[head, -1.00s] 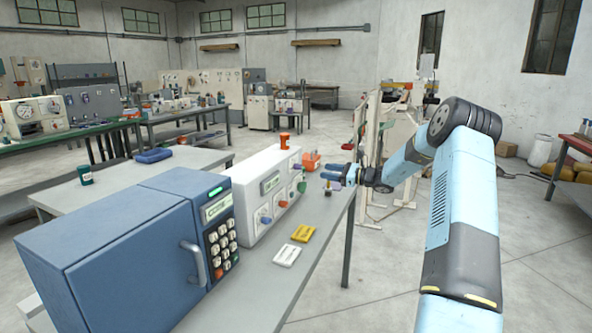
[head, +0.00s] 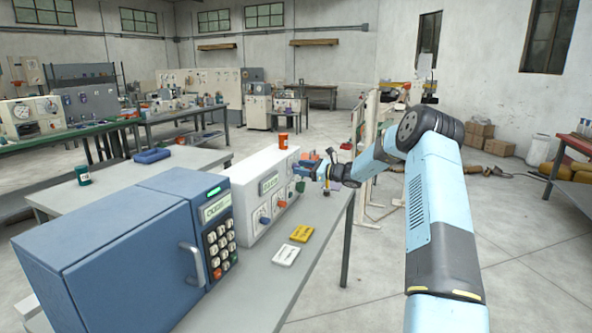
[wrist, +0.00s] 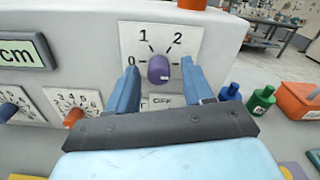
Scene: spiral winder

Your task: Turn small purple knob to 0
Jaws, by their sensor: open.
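The small purple knob (wrist: 158,68) sits on a white dial plate (wrist: 188,42) marked 0, 1 and 2 on the front of the white machine (wrist: 85,20). The 0 is left of the knob, the 1 upper left and the 2 upper right. I cannot tell clearly where the knob points. My gripper (wrist: 160,70) is open, with one blue finger on each side of the knob in the wrist view and gaps visible. In the head view my gripper (head: 308,170) is at the far end of the white machine (head: 257,200), and the purple knob is hidden.
An orange knob (wrist: 73,117), a blue knob (wrist: 8,111) and a "cm" display (wrist: 18,53) are left on the panel. Blue (wrist: 230,92) and green (wrist: 261,100) small bottles and an orange bin (wrist: 300,102) stand right. A blue keypad box (head: 110,245) is nearer in the head view.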

